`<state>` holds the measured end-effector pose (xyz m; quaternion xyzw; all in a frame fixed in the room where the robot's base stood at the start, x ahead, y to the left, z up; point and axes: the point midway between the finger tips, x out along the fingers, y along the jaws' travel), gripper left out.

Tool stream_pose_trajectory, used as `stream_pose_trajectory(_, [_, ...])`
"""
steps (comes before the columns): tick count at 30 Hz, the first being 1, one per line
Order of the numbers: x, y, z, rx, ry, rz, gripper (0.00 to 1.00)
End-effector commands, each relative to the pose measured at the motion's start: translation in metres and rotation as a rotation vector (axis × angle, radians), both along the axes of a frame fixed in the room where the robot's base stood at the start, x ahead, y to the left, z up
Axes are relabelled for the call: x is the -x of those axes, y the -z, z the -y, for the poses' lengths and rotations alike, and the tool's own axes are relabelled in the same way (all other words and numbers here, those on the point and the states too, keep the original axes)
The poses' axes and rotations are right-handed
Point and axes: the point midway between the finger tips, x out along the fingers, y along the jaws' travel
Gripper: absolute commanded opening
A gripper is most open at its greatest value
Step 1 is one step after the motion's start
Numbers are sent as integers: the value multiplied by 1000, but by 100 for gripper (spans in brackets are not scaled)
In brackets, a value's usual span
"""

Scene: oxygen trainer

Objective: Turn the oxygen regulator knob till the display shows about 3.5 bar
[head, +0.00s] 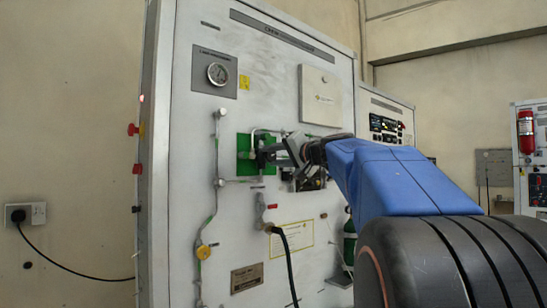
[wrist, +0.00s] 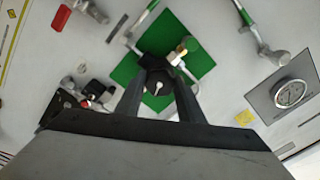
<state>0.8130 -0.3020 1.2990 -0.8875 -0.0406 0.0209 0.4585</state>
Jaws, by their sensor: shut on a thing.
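The regulator knob (wrist: 157,82) is dark with a small white mark. It sits in front of a green plate (wrist: 190,32) in the wrist view. My gripper (wrist: 158,76) has its two dark fingers on either side of the knob, shut on it. In the head view my gripper (head: 270,153) reaches in from the right to the green plate (head: 243,162); the knob is mostly hidden there. A dark display unit (head: 385,125) is on the panel at right; its figures are too small to read. A round gauge (head: 218,74) is at upper left, its reading unclear.
Pipes with a yellow fitting (head: 203,252) run left of the green plate. A red-handled valve (head: 268,207) with a black hose hangs below my gripper. A dark box (wrist: 72,110) is close to my fingers. Red knobs (head: 135,130) line the cabinet's left edge.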

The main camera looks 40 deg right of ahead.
Motion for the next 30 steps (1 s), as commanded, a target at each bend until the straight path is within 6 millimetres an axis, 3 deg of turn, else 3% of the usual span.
stream_pose_trajectory(12, [0,1,0,-7,1,-2,12])
stream_pose_trajectory(13, [0,1,0,-7,1,-2,37])
stream_pose_trajectory(15, [0,1,0,-7,1,-1,53])
stream_pose_trajectory(25, [1,0,0,-6,1,-1,53])
stream_pose_trajectory(30, [14,0,2,-6,4,0,53])
